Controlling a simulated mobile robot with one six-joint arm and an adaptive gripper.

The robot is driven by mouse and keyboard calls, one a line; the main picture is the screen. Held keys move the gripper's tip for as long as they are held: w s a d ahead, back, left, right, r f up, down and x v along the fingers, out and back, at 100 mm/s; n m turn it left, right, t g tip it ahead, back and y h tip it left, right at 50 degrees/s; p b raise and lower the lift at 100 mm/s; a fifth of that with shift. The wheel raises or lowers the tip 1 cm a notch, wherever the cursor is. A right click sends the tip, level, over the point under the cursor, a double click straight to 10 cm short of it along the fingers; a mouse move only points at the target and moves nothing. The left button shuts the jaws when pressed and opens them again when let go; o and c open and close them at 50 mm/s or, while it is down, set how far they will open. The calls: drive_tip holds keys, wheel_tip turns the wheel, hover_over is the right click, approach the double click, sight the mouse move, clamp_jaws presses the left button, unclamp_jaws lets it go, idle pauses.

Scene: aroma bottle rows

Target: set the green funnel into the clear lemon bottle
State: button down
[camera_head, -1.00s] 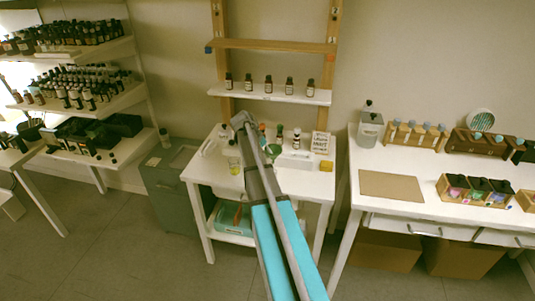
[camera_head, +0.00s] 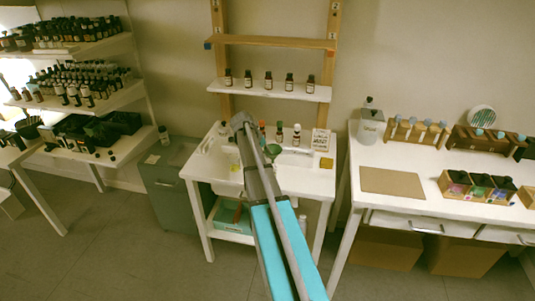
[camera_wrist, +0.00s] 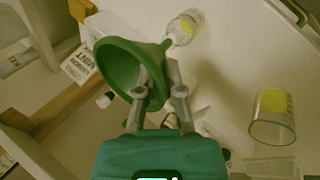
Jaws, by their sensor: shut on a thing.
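The green funnel (camera_wrist: 122,68) is held in my gripper (camera_wrist: 160,82), whose two fingers close on it near its side. In the wrist view its wide mouth faces left and its narrow stem points to the upper right. A clear bottle with a yellow label (camera_wrist: 187,24), apparently the lemon bottle, is at the end of the stem. The stem tip and bottle neck overlap in the picture; I cannot tell whether the stem is inside. In the head view the funnel (camera_head: 272,150) shows beside my arm, which hides my gripper and the lemon bottle.
A clear glass beaker with yellow on it (camera_wrist: 271,113) stands to the right in the wrist view. A mint sign (camera_head: 321,140) and several small bottles stand at the back of the white table (camera_head: 312,186). A shelf with several dark bottles (camera_head: 268,83) is above.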

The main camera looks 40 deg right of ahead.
drive_tip(key=shift+f+b, duration=1.35)
drive_tip(key=shift+f, duration=0.1)
drive_tip(key=c, duration=0.7)
unclamp_jaws()
